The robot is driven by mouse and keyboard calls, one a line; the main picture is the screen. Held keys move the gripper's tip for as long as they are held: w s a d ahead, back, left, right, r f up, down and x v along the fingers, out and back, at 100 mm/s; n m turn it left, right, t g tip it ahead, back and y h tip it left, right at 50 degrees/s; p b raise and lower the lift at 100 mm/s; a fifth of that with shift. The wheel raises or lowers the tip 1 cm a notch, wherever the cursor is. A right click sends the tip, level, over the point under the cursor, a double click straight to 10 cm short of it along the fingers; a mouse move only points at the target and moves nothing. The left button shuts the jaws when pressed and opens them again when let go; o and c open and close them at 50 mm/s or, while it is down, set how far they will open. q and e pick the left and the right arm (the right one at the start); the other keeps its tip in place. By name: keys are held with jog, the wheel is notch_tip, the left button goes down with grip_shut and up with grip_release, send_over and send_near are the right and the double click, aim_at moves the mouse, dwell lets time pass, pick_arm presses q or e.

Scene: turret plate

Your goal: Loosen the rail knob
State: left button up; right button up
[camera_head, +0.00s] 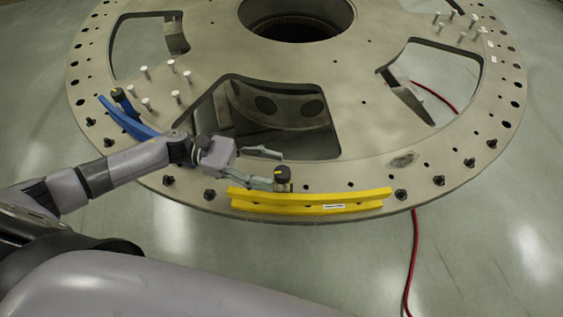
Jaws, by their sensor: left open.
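A black rail knob (283,174) with a yellow mark on top stands at the back edge of a yellow rail (340,202), left of the rail's middle. The rail lies along the near rim of the round turret plate (350,170). My left gripper (270,168) comes in from the left, with its two fingers apart. Its nearer finger reaches close to the left side of the knob; I cannot tell whether they touch. The farther finger is over the plate beyond the knob. The fingers hold nothing. My right gripper is not in view.
A blue rail (127,122) with another black knob (118,94) sits on the plate's left rim. Dark bolts line the rim, and several pale pins stand on the plate. The plate has large cut-outs. A red cable (413,260) runs on the floor at right.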

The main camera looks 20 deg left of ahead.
aim_at(282, 171)
pick_arm(q)
jog(key=d, duration=0.2)
jog(key=shift+d+r+p, duration=0.15)
jog(key=shift+d+p, duration=0.15)
jog(key=shift+p, duration=0.1)
jog(key=shift+w+d, duration=0.1)
jog(key=shift+d, duration=0.2)
jog(key=shift+d+f, duration=0.2)
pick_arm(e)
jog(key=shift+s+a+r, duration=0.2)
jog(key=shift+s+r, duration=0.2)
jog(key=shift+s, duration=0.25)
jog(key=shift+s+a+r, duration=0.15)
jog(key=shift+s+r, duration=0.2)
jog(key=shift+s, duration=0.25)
pick_arm(q)
jog(key=shift+c, duration=0.5)
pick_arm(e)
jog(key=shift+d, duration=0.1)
